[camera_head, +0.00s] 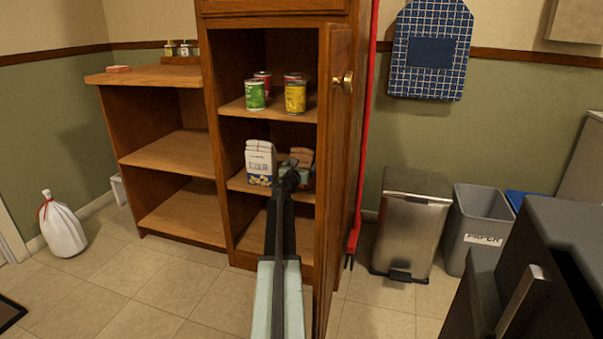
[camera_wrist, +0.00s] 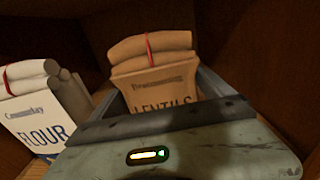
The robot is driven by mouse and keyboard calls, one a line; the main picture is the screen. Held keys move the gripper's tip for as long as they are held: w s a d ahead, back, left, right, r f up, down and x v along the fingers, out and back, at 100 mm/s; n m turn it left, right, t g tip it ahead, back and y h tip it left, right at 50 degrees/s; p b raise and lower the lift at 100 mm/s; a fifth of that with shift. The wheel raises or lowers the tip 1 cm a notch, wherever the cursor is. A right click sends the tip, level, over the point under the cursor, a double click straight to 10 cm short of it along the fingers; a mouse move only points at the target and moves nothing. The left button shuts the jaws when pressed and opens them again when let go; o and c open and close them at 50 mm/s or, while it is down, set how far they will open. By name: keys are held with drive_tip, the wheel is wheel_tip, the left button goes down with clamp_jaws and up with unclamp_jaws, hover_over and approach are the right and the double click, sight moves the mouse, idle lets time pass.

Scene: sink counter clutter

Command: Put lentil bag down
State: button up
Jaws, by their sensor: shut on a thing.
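The lentil bag (camera_wrist: 152,85) is brown paper with a rolled top and a red tie, and its label reads "LENTILS". It stands upright between the fingers of my gripper (camera_wrist: 165,100), which is shut on it. In the head view the bag (camera_head: 302,157) shows at the middle shelf of the cabinet, partly hidden behind my gripper (camera_head: 289,172). Its lower part is hidden, so I cannot tell whether its base touches the shelf (camera_head: 237,183).
A white flour bag (camera_wrist: 30,110) stands just left of the lentil bag. Several cans, including a green can (camera_head: 255,95) and a yellow can (camera_head: 295,97), stand on the shelf above. The open cabinet door (camera_head: 338,150) is close on the right.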

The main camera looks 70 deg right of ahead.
wheel_tip(320, 180, down, 2)
drive_tip(key=shift+b, duration=0.35)
drive_tip(key=shift+r, duration=0.2)
drive_tip(key=shift+f, duration=0.15)
drive_tip(key=o, duration=1.7)
drive_tip(key=shift+o, duration=0.2)
drive_tip(key=shift+a+r+p, duration=0.2)
drive_tip(key=shift+a+p, duration=0.1)
drive_tip(key=shift+a, duration=0.05)
drive_tip(key=a, duration=1.1)
drive_tip(key=shift+s+a, duration=0.2)
drive_tip(key=shift+s, duration=0.15)
